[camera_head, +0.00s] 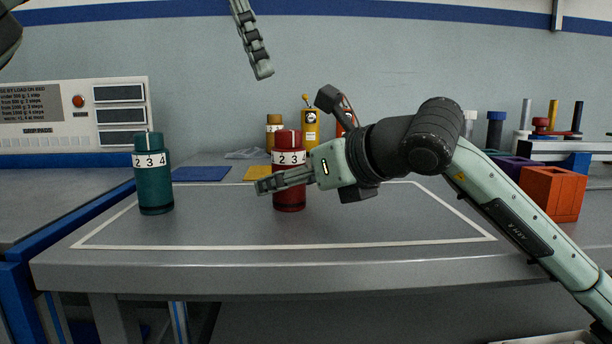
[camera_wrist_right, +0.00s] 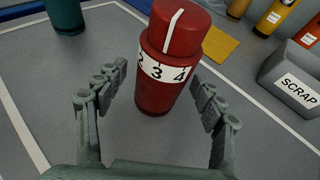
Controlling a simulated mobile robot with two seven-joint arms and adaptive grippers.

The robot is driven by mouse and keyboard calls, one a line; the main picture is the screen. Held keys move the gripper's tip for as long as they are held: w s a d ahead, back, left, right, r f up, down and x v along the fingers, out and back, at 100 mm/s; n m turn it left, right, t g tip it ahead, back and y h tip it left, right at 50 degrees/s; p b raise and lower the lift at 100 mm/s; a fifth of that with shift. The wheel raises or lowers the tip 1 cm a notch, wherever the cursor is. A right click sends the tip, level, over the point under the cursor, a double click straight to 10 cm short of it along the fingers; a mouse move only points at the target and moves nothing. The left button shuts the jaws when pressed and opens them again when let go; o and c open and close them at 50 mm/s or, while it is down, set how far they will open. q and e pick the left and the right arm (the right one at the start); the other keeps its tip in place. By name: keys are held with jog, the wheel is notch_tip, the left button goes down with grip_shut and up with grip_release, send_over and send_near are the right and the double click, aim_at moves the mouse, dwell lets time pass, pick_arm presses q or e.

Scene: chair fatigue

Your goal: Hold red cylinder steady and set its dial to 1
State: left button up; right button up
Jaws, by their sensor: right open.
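The red cylinder (camera_head: 290,198) stands upright on the grey table. My right gripper (camera_head: 275,182) is open at the cylinder, with a finger on each side in the right wrist view (camera_wrist_right: 158,77) and gaps visible. My left gripper (camera_head: 262,68) hangs high above the table, clear of the cylinder; its finger opening is not clear.
A teal cylinder (camera_head: 155,190) stands upright at the left. Blue (camera_head: 201,174) and yellow (camera_wrist_right: 218,45) mats lie behind. A grey SCRAP bin (camera_wrist_right: 292,82) and an orange box (camera_head: 552,192) are to the right. The table's front middle is clear.

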jog(key=shift+w+a+f, duration=0.15)
jog(key=shift+w+a, duration=0.1)
jog(key=shift+w, duration=0.05)
jog(key=shift+c, duration=0.6)
